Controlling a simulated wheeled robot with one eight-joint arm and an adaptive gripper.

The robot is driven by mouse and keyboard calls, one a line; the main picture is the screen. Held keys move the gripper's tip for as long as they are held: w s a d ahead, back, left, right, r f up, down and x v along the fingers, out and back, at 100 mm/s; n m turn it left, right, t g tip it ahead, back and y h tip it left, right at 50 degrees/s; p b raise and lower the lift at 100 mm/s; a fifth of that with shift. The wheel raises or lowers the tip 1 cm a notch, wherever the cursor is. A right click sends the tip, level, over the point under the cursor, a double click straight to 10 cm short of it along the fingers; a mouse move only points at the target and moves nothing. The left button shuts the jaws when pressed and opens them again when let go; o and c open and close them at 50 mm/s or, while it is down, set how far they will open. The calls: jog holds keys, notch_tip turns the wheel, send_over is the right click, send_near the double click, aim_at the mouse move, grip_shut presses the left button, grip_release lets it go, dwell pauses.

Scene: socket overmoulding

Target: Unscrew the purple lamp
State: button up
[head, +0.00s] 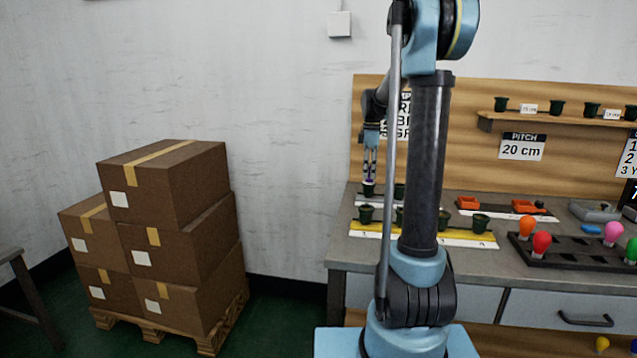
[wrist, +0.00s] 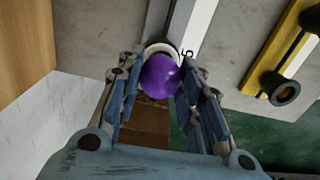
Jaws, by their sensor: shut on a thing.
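The purple lamp (wrist: 160,76) is a round purple bulb between the fingers of my gripper (wrist: 161,85) in the wrist view. My gripper is shut on it, with a finger on each side. A pale ring shows behind the bulb, and a white strip with a printed 5 (wrist: 190,20) lies beneath. In the head view my gripper (head: 370,178) points down over a dark green socket (head: 368,190) at the back left of the bench. The lamp is mostly hidden there, and whether its thread is still in the socket cannot be told.
A yellow strip (head: 460,238) with several green sockets lies in front. A dark tray (head: 560,257) with red, orange, pink and green lamps stands to the right. Orange parts (head: 468,203) lie behind. A wooden backboard (head: 470,110) closes off the back. Stacked boxes (head: 165,190) stand left.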

jog(key=n, duration=0.4)
jog(key=shift+n, duration=0.3)
jog(key=o, duration=0.9)
